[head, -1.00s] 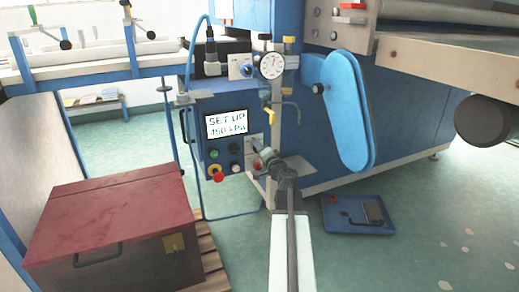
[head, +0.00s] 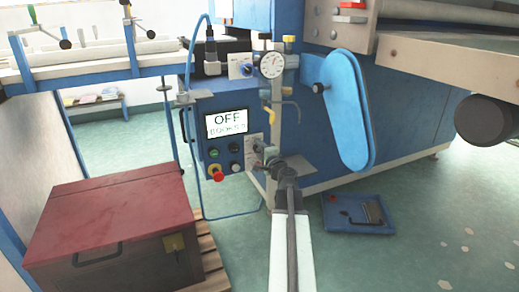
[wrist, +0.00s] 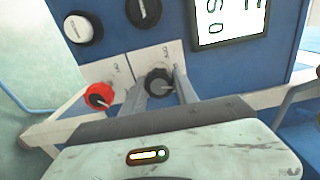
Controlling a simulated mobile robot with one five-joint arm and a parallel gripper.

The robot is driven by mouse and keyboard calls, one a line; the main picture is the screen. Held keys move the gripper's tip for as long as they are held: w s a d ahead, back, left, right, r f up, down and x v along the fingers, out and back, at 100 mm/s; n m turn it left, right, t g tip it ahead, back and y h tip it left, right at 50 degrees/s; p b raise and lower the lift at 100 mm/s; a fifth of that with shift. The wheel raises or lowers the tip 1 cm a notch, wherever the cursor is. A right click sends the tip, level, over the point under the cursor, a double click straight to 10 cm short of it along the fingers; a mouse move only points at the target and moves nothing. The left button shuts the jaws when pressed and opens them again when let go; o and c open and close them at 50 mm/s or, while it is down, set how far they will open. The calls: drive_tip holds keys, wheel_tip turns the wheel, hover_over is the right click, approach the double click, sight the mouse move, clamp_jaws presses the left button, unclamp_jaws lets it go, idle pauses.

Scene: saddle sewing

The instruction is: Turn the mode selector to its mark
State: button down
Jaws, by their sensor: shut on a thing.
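The mode selector looks to be the dark round knob (wrist: 158,80) on a pale label plate in the wrist view. My gripper (wrist: 160,89) has one finger on each side of the knob and is shut on it. A small pale pointer or pin shows at the knob's lower right. In the head view my gripper (head: 266,156) reaches the right edge of the blue control box (head: 194,128) and hides the knob.
A red knob (wrist: 98,95) sits close left of my fingers in the wrist view. A red stop button (head: 218,176) is on the box front. A pressure gauge (head: 271,65) and pipework stand above. A red-lidded chest (head: 105,215) stands left, a blue pedal tray (head: 358,213) right.

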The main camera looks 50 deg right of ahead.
drive_tip(key=shift+s+d, duration=0.1)
drive_tip(key=shift+d, duration=0.05)
drive_tip(key=c, duration=0.9)
unclamp_jaws()
drive_tip(key=shift+r, duration=0.1)
drive_tip(key=shift+c, duration=0.2)
drive_tip(key=v, duration=0.7)
drive_tip(key=shift+s+a, duration=0.2)
drive_tip(key=shift+s, duration=0.15)
